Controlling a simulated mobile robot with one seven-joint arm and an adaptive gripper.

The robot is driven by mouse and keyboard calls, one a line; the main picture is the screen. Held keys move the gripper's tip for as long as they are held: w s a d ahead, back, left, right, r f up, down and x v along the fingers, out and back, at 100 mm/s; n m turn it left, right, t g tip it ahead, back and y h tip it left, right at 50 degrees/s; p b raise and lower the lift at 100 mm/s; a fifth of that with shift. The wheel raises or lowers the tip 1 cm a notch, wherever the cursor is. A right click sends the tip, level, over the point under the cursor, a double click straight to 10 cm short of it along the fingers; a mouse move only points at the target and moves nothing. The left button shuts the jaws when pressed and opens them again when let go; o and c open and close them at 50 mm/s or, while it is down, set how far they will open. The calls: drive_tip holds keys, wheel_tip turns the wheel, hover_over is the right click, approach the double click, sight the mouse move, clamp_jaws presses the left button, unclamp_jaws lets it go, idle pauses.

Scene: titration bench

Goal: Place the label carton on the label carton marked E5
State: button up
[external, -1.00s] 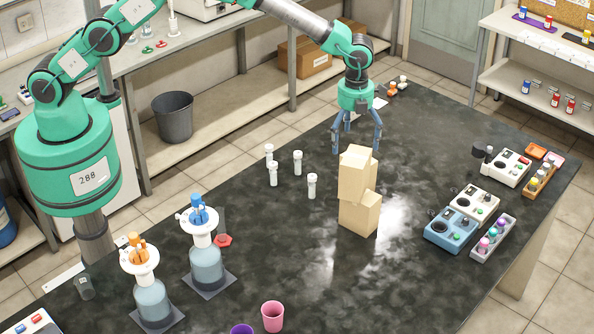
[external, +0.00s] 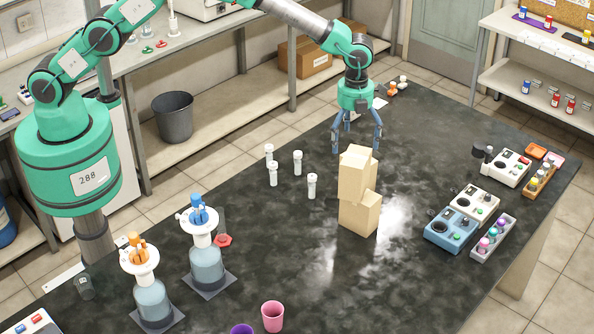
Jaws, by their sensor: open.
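No E5 marking is readable from this side. My gripper (external: 357,148) is open, with its fingers pointing down, above and behind the upper carton. The carton's top hides part of the space below the fingers. I see nothing between the fingers.
Several white capped vials (external: 298,162) stand left of the cartons. Two blue bottles with dispensers (external: 206,262) and a pink cup (external: 272,316) are nearer the front. The bench front right of the cartons is clear.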

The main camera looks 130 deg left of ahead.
drive_tip(key=s+d+r+n+t, duration=0.1)
drive_tip(key=s+d+r+n, duration=0.1)
drive_tip(key=d+r, duration=1.1)
drive_tip(key=s+d+r+n+t, duration=0.1)
drive_tip(key=s+d+r+n, duration=0.2)
drive_tip(key=d+r, duration=1)
drive_tip(key=s+d+r+n+t+y, duration=0.1)
drive_tip(key=s+d+r, duration=0.3)
drive_tip(key=s+d, duration=0.25)
drive_tip(key=s+d+r+n, duration=0.2)
drive_tip(key=s+d+r, duration=0.25)
drive_tip(key=d, duration=0.35)
drive_tip(key=s+d+f+n+t, duration=0.1)
drive_tip(key=s+d, duration=0.4)
drive_tip(key=s, duration=0.3)
drive_tip(key=s+d+f+n, duration=0.1)
drive_tip(key=s+d+n, duration=0.1)
drive_tip(key=s+d, duration=0.3)
drive_tip(key=s+d+f+n+t+h, duration=0.1)
drive_tip(key=s+d, duration=0.4)
drive_tip(key=s, duration=0.8)
drive_tip(key=shift+d+n+t, duration=0.3)
drive_tip(key=shift+d+n, duration=0.1)
drive_tip(key=shift+n, duration=0.3)
drive_tip(key=shift+f, duration=0.1)
wheel_tip(320, 180, down, 18)
drive_tip(key=b, duration=1.8)
drive_tip(key=shift+f+b, duration=0.25)
drive_tip(key=shift+b, duration=0.05)
